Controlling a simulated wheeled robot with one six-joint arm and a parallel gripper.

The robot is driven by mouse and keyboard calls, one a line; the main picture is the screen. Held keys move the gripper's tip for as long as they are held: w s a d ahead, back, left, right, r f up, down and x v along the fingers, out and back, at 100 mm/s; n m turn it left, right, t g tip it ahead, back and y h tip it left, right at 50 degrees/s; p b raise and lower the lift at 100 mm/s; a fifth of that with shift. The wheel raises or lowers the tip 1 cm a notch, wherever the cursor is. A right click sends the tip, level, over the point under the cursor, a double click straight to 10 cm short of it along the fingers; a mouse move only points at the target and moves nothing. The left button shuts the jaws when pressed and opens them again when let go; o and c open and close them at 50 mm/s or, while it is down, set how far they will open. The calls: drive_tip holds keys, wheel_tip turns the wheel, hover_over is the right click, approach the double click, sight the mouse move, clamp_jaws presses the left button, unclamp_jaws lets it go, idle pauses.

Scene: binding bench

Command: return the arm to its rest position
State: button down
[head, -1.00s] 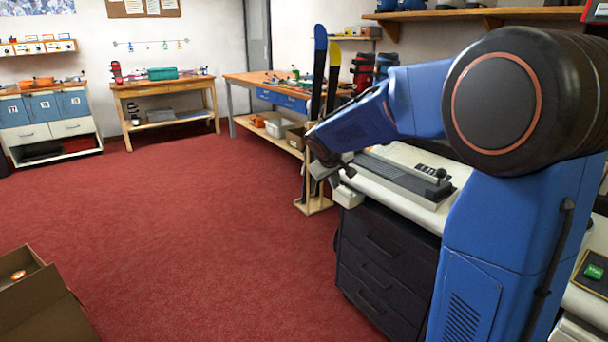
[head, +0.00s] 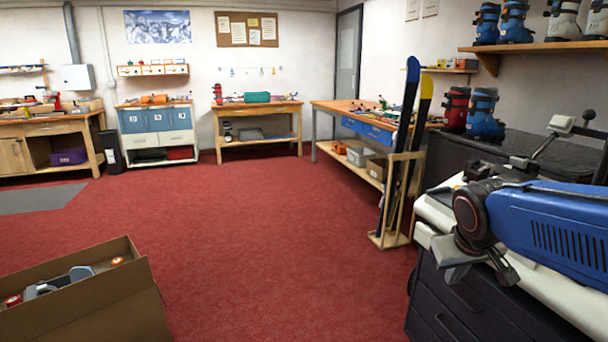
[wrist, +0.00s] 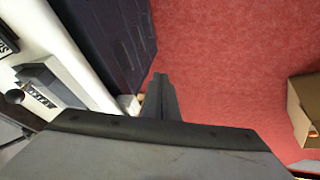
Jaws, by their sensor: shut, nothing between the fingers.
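My arm reaches in from the right edge of the head view, its blue link level above the white-topped bench (head: 440,222). My gripper (head: 506,274) hangs at the end of the arm, over the front edge of that bench and its dark drawers (head: 465,300). In the wrist view, my gripper (wrist: 160,82) shows its fingers together with nothing between them. They stand out against the red floor, close beside the dark drawer unit (wrist: 112,45). Nothing is seen touching the fingers.
An open cardboard box (head: 95,305) with several items stands on the floor at the lower left. A wooden rack (head: 388,238) holds a blue ski and a yellow ski beyond the bench. The red carpet (head: 255,230) between is clear.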

drive_tip(key=s+a+f+y, duration=0.1)
drive_tip(key=s+a+f, duration=0.1)
drive_tip(key=s, duration=0.5)
drive_tip(key=s+a+f+y, duration=0.1)
drive_tip(key=s+a+f, duration=0.1)
drive_tip(key=s, duration=0.6)
drive_tip(key=shift+s+f, duration=0.15)
drive_tip(key=shift+f, duration=0.25)
